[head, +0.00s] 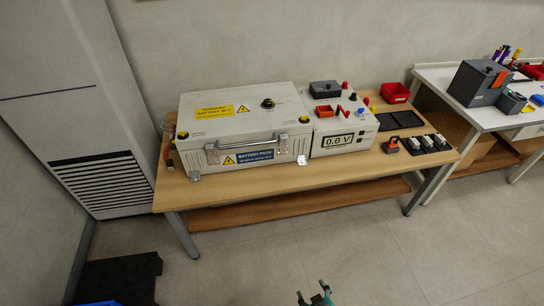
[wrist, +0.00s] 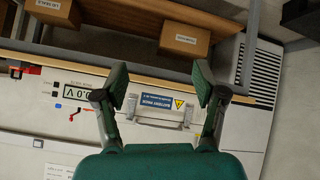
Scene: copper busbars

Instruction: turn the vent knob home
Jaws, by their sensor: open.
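A light grey battery pack (head: 240,125) stands closed on the wooden table. A round black knob (head: 268,103) sits on its lid, right of a yellow warning label (head: 214,112); I take it for the vent knob. How far it is turned is too small to tell. My gripper (head: 313,294) is at the bottom edge of the head view, in front of the table and well apart from the pack. In the wrist view my gripper (wrist: 160,80) is open and empty, facing the pack's front, which appears upside down. The knob is not discernible there.
A meter box (head: 344,142) reading 0.0 V stands right of the pack. A white side table (head: 475,112) stands further right. A tall white cabinet (head: 70,120) is left.

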